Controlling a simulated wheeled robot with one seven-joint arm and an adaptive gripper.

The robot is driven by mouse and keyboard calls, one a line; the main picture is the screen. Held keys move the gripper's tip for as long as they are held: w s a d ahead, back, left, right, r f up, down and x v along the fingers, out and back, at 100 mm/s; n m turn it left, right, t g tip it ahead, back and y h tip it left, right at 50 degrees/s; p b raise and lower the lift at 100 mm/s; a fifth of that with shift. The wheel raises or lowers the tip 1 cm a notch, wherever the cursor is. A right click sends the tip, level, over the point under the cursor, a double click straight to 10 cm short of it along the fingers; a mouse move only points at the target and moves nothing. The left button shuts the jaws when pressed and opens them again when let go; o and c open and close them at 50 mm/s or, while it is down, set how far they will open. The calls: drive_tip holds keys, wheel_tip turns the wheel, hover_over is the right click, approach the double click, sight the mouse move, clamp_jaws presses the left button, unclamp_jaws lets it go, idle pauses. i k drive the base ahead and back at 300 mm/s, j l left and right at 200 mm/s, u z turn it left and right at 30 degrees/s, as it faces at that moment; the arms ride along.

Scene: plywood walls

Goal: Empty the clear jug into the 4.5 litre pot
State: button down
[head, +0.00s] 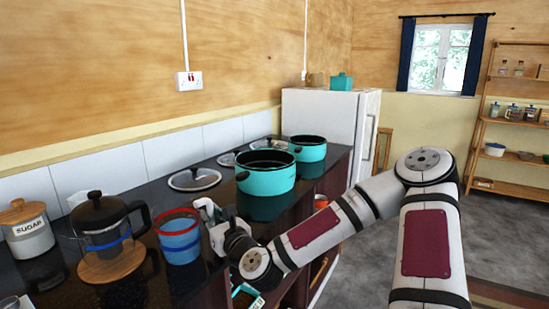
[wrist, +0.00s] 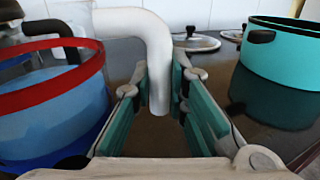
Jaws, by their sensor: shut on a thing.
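The clear jug (head: 180,240), with a red band near its top and blue showing in its lower part, stands on the dark counter. It fills the left of the wrist view (wrist: 50,115). Its thick white handle (wrist: 155,60) curves down between the fingers. My gripper (head: 208,215) is shut on this handle, right of the jug; its fingers also show in the wrist view (wrist: 160,105). The jug looks upright. Two open teal pots stand farther back: a larger one (head: 265,178) and a smaller one (head: 308,150). No volume marks are readable. The pots' insides are mostly hidden.
A French press (head: 100,222) on a round wooden board (head: 112,265) stands close left of the jug. A sugar jar (head: 27,232) is farther left. A glass lid (head: 195,179) lies behind the jug, with other lids near the pots. Bare counter separates jug and larger pot.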

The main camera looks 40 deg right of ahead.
sight(265, 172)
drive_tip(key=i+l+z, duration=0.1)
drive_tip(key=l+z, duration=0.15)
drive_tip(key=i+l+z, duration=0.15)
drive_tip(key=l+z, duration=0.15)
drive_tip(key=i+l+z, duration=0.1)
drive_tip(key=l+z, duration=0.15)
drive_tip(key=z, duration=0.25)
drive_tip(key=i+l+z, duration=0.1)
drive_tip(key=z, duration=0.35)
drive_tip(key=i+l+z, duration=0.2)
drive_tip(key=z, duration=0.3)
drive_tip(key=i+l, duration=0.15)
drive_tip(key=i+l+u, duration=0.1)
drive_tip(key=u, duration=0.3)
drive_tip(key=i+l+u, duration=0.15)
drive_tip(key=u, duration=0.2)
drive_tip(key=i+l+u, duration=0.15)
drive_tip(key=u, duration=0.25)
drive_tip(key=l+u, duration=0.35)
drive_tip(key=i+l+u, duration=0.2)
drive_tip(key=l, duration=0.15)
